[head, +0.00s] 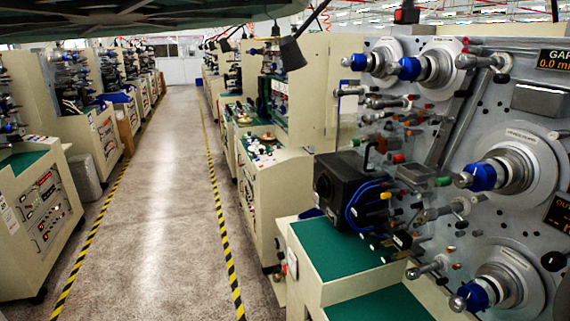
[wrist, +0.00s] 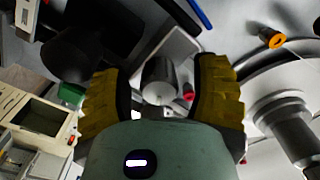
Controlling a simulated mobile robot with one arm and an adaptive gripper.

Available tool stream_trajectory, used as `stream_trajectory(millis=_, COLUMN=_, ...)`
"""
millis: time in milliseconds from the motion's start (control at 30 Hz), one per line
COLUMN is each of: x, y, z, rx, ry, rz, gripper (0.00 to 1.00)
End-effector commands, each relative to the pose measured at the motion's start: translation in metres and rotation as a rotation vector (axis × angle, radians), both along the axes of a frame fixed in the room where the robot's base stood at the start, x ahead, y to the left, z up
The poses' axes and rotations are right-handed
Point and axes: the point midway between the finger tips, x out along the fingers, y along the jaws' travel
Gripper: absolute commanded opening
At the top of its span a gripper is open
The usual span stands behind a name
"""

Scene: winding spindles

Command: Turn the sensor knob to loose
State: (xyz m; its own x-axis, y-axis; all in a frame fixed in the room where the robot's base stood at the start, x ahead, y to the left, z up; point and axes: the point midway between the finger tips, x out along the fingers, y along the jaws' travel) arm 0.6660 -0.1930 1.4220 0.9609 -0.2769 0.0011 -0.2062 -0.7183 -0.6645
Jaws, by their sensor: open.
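In the wrist view my gripper (wrist: 160,70) is open, with a yellow ribbed pad on each finger. A grey cylindrical knob (wrist: 160,82) with a rounded end shows between the two fingers, with a gap on both sides. I cannot tell how deep it sits between them, and I see no label that marks it as the sensor knob or shows its setting. My gripper does not show in the head view. There the grey winding machine panel (head: 470,135) fills the right side, with several small knobs and rollers.
In the wrist view a red-tipped part (wrist: 188,92) is close to the right finger, and a large grey spindle (wrist: 290,125) stands further right. A dark cylinder (wrist: 75,52) is at left. In the head view a black box (head: 345,185) juts from the panel; the aisle (head: 165,200) is clear.

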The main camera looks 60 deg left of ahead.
Motion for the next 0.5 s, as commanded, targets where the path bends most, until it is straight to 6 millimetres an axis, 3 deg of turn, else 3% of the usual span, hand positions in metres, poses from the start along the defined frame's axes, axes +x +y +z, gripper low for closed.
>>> stream_trajectory(millis=200, x=-0.0001, y=-0.0003, z=-0.0001, rx=0.001, ry=0.0, rz=-0.001, gripper=0.62)
stream_trajectory(millis=500, x=0.0003, y=0.0006, z=-0.0002, rx=0.001, ry=0.0, rz=0.001, gripper=0.32)
